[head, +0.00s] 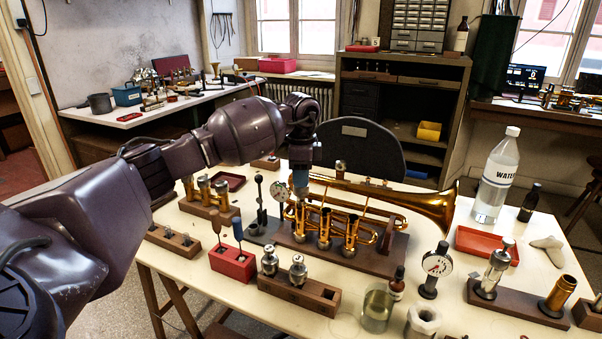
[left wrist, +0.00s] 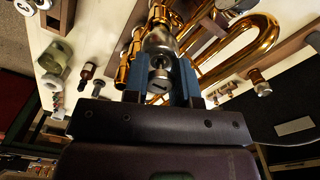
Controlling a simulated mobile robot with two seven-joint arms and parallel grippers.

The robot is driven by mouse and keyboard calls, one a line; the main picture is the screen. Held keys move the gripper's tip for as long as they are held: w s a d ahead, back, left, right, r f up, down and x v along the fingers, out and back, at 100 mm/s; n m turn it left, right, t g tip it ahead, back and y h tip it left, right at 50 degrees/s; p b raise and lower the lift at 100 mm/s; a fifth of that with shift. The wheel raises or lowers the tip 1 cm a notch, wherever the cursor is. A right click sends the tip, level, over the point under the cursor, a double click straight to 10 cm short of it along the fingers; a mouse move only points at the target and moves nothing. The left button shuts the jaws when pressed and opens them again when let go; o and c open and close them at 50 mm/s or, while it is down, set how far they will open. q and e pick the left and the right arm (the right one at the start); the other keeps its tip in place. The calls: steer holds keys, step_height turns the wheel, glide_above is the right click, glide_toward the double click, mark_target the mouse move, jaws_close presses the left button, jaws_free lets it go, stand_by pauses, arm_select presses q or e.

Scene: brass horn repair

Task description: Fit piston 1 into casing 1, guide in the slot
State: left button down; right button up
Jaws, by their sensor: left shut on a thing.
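My left gripper (head: 300,192) points down over the brass horn (head: 420,203), which rests on a wooden stand in the middle of the table. Its blue fingers (left wrist: 161,82) are shut on the silver piston marked 1 (left wrist: 160,62) in the left wrist view. The piston is above the nearer casings' row, close to the leftmost casing (head: 301,224) in the head view. I cannot tell whether its lower end is inside that casing, nor see its guide or the slot. The other two casings stand to the right. My right gripper is not in view.
Two pistons (head: 298,269) stand in a wooden block (head: 325,302) at the front. A red tool holder (head: 232,264) is left of it. A dial gauge (head: 437,264), a glass jar (head: 377,308) and a water bottle (head: 496,178) stand to the right, beside a red tray (head: 469,251).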

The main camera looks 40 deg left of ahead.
arm_select(q)
steer(key=shift+f, duration=0.3)
steer(key=shift+f, duration=0.2)
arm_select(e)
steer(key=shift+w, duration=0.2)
arm_select(q)
steer(key=shift+f, duration=0.3)
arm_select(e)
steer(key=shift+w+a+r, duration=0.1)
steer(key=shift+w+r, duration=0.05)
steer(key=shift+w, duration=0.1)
arm_select(q)
steer(key=shift+f, duration=0.9)
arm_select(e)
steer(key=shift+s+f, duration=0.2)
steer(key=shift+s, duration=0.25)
arm_select(q)
steer(key=c, duration=0.8)
jaws_free()
steer(key=shift+c, duration=0.2)
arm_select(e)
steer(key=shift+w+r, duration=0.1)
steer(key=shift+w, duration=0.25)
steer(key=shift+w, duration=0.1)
